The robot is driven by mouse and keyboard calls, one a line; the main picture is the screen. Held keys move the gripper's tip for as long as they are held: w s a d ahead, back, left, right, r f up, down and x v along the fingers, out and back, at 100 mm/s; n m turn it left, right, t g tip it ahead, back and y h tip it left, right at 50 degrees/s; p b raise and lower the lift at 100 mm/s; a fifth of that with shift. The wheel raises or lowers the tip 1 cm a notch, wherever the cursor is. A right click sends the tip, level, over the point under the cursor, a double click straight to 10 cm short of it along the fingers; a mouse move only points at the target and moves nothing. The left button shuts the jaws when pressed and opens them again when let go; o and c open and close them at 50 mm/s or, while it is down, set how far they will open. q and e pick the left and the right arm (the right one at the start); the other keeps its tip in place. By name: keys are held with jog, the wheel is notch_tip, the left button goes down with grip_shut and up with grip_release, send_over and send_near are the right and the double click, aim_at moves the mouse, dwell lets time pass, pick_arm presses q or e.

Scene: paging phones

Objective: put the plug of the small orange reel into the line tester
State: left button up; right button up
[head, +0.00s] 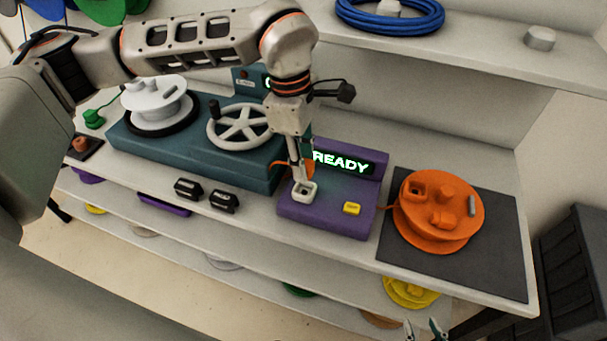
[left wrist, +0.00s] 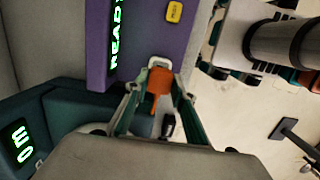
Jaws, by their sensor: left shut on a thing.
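The line tester (head: 330,215) is a purple box with a green READY display and a yellow button. Its pale-rimmed socket (head: 304,192) is at its left end; the rim also shows in the left wrist view (left wrist: 160,61). My left gripper (head: 301,172) is shut on the orange plug (left wrist: 158,83), right over the socket. The plug overlaps the rim in the left wrist view; I cannot tell whether it is inside. The orange reel (head: 440,205) lies on a dark mat at the right. My right gripper (head: 424,331) shows only its separated fingertips at the bottom edge.
A teal machine (head: 235,165) with a white handwheel and white reel stands left of the tester. Two black connectors (head: 205,194) lie in front of it. A blue cable coil (head: 390,15) is on the shelf above. Lower shelves hold several reels.

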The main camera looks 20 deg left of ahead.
pick_arm(q)
jog(key=shift+f, duration=2.1)
jog(key=shift+f, duration=0.1)
jog(key=shift+f, duration=0.25)
jog(key=o, duration=1.1)
jog(key=shift+r, duration=0.1)
jog(key=r, duration=0.4)
jog(key=a+r, duration=0.1)
jog(key=r, duration=0.7)
jog(key=shift+a+r, duration=0.2)
